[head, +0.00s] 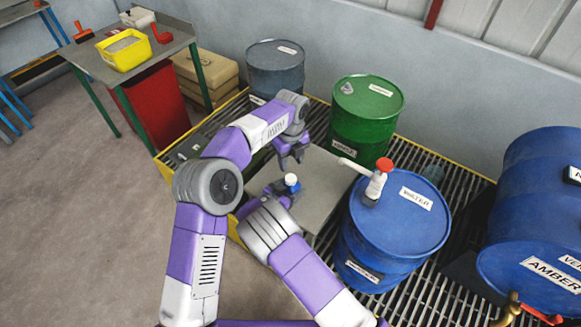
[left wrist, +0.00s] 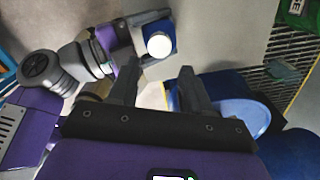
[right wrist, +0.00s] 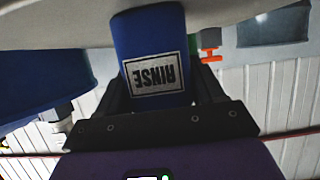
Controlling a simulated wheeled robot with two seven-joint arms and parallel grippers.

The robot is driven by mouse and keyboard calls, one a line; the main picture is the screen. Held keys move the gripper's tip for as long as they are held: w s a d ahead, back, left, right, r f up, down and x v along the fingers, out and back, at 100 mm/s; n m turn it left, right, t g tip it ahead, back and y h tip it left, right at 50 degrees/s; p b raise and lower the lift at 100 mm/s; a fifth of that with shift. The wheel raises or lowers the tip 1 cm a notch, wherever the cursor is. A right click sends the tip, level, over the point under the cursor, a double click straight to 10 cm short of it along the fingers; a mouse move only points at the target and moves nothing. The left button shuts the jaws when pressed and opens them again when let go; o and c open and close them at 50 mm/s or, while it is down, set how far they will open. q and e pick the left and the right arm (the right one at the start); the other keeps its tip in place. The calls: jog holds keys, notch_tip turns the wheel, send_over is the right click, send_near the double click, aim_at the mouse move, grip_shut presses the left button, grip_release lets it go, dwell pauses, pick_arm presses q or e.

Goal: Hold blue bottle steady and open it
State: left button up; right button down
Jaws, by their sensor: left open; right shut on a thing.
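The blue bottle with a white cap (head: 291,180) is in my right gripper (head: 281,192), above or on the grey worktop (head: 325,185); whether its base touches is unclear. In the right wrist view the blue bottle (right wrist: 152,55) shows a RINSE label, upside down in that picture, with a finger of the right gripper (right wrist: 160,90) on each side. My left gripper (head: 291,157) is open and empty, a little beyond and above the cap in the head view. In the left wrist view the white cap (left wrist: 159,46) lies just past the open fingers (left wrist: 157,80), apart from them.
A blue drum labelled WATER (head: 398,225) with a white, red-topped pump (head: 377,180) stands right of the worktop. A green drum (head: 365,112) and a grey-blue drum (head: 275,68) stand behind. A larger blue drum (head: 535,215) is at far right. Open floor (head: 90,220) lies left.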

aim_at(291, 178)
pick_arm(q)
jog(key=shift+f, duration=3.85)
jog(key=shift+c, duration=0.5)
grip_shut()
pick_arm(e)
jog(key=shift+a, duration=0.1)
pick_arm(q)
jog(key=n, duration=0.3)
jog(key=shift+n, duration=0.3)
jog(key=shift+o, duration=1.6)
grip_release()
